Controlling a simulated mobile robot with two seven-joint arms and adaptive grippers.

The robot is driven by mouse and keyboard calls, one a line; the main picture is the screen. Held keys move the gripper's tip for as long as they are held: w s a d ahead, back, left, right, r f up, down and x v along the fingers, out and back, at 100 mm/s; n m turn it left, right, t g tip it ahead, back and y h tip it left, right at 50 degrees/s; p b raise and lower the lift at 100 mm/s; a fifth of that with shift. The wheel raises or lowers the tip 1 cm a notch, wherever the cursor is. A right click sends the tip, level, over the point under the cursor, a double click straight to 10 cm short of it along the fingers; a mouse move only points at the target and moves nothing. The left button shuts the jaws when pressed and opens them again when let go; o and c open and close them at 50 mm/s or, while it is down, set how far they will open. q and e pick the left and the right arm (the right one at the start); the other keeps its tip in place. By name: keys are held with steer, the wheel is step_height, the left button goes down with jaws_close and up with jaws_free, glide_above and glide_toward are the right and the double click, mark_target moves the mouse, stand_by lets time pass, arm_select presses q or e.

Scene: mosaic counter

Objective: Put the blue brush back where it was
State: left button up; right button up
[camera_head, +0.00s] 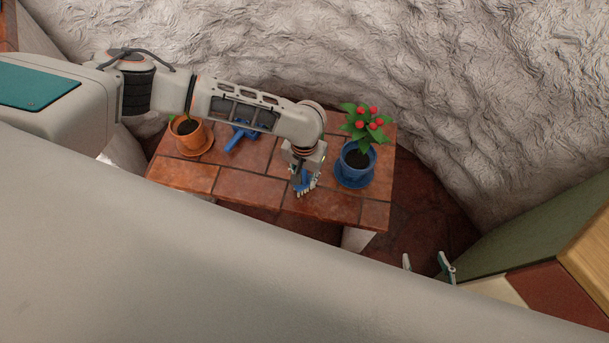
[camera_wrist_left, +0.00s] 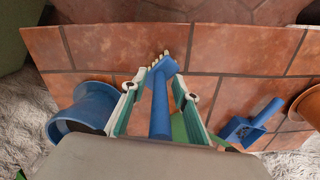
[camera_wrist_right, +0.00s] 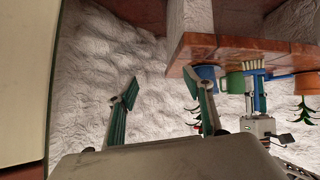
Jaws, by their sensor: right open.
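The blue brush (camera_head: 303,186) is held by my left gripper (camera_head: 303,176) over the front of the tiled table, right of its middle. In the left wrist view the brush (camera_wrist_left: 161,100) lies between the two fingers, its pale bristles toward the far end. In the right wrist view, which looks upside down, the bristles (camera_wrist_right: 253,64) are at or close to the tabletop; contact is unclear. A blue dustpan-like piece (camera_head: 240,136) lies behind my left forearm, partly hidden; it also shows in the left wrist view (camera_wrist_left: 242,129). My right gripper (camera_head: 428,264) is open and empty, below and right of the table.
A blue pot (camera_head: 355,172) with a red-flowered plant stands on a blue saucer close right of the brush. An orange pot (camera_head: 190,138) on a saucer stands at the left end. The tiled table (camera_head: 240,187) is bare along its front. A rough white wall (camera_head: 450,90) rises behind.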

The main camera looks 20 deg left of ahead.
arm_select(q)
steer(key=r+p, duration=0.1)
steer(key=r, duration=0.1)
steer(key=r+p, duration=0.1)
steer(key=r, duration=0.2)
steer(key=shift+w+r, duration=0.2)
steer(key=shift+r, duration=0.05)
step_height(320, 180, up, 6)
steer(key=shift+s+f+p, duration=0.15)
steer(key=shift+f+p, duration=0.1)
steer(key=shift+p, duration=0.95)
steer(key=shift+r, duration=0.45)
arm_select(e)
steer(key=r, duration=0.1)
steer(key=a+r, duration=0.1)
steer(key=r, duration=0.1)
steer(key=shift+s+a+r, duration=0.15)
steer(key=shift+s+a, duration=0.05)
steer(key=shift+s, duration=0.05)
steer(key=shift+w+d+r, duration=0.2)
steer(key=shift+w, duration=0.15)
